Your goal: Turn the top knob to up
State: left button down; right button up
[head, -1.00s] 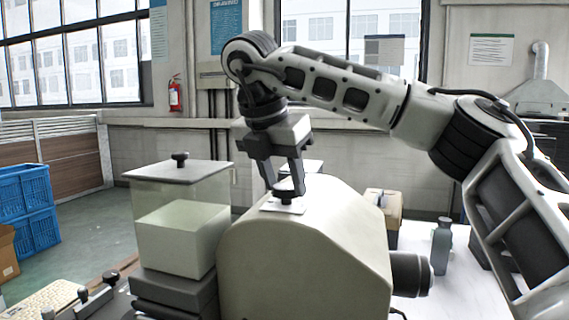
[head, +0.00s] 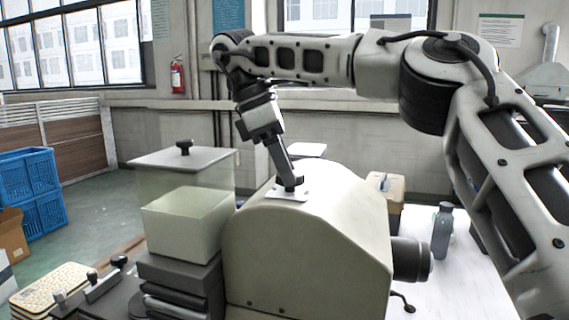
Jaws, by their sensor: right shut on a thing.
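The top knob (head: 290,188) is a small dark knob on a white plate (head: 287,195), on top of the rounded beige machine housing (head: 310,235). My right gripper (head: 289,181) comes down onto it from above, tilted, and is shut on it. The fingers are seen nearly edge-on and hide much of the knob, so its pointing direction is hard to tell. My left gripper is not in view.
A dark motor-like cylinder (head: 408,261) sticks out at right, near a grey bottle (head: 442,230). Blue crates (head: 30,188) stand far left.

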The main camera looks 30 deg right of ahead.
jog(key=shift+w+d+r+m+g+y, duration=0.1)
jog(key=shift+m+g+y, duration=0.25)
jog(key=shift+m, duration=0.8)
jog(key=shift+w+d+m+g+y, duration=0.1)
jog(key=shift+m+g+y, duration=0.2)
jog(key=shift+m, duration=0.85)
jog(key=o, duration=1)
jog(key=shift+c, duration=0.2)
jog(key=shift+a, duration=0.1)
